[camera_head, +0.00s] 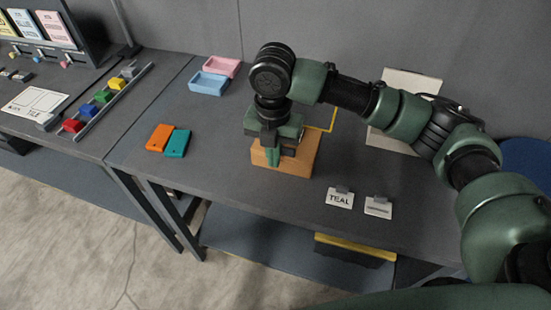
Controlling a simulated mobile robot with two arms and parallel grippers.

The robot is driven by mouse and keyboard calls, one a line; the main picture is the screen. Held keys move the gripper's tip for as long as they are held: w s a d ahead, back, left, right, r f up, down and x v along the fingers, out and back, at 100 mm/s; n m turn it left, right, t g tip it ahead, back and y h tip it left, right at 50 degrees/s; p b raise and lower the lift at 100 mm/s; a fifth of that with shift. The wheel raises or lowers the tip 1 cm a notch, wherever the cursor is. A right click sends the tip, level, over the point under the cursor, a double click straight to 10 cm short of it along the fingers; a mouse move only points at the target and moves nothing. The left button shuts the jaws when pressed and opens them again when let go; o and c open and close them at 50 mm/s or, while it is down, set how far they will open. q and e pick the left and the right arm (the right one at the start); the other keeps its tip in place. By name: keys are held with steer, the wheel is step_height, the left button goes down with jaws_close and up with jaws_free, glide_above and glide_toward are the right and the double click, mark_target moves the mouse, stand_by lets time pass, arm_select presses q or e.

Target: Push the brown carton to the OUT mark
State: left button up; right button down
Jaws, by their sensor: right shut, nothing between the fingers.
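The brown carton (303,163) stands on the grey table (235,180), near its middle. My right gripper (272,160) points down at the carton's left part and hides some of it. Its fingers are shut with nothing between them. I cannot tell whether they touch the carton. A thin yellow outline (334,122) lies on the table just behind and right of the carton, partly hidden by my right arm. No OUT lettering is readable. My left gripper is not in view.
Orange (159,137) and teal (177,143) blocks lie left of the carton. Blue (208,83) and pink (222,67) trays sit behind them. A white panel (408,82) is at the back.

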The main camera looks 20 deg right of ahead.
step_height(320, 180, down, 9)
steer(key=shift+s+r+p, duration=0.1)
steer(key=shift+r+p, duration=0.05)
steer(key=shift+p, duration=0.8)
steer(key=shift+w+d+p, duration=0.25)
steer(key=shift+w+d, duration=0.1)
steer(key=shift+w, duration=0.25)
steer(key=shift+w+d+p, duration=0.25)
steer(key=shift+w+d, duration=0.05)
steer(key=shift+w, duration=0.25)
steer(key=shift+w+d, duration=0.4)
steer(key=shift+w, duration=0.25)
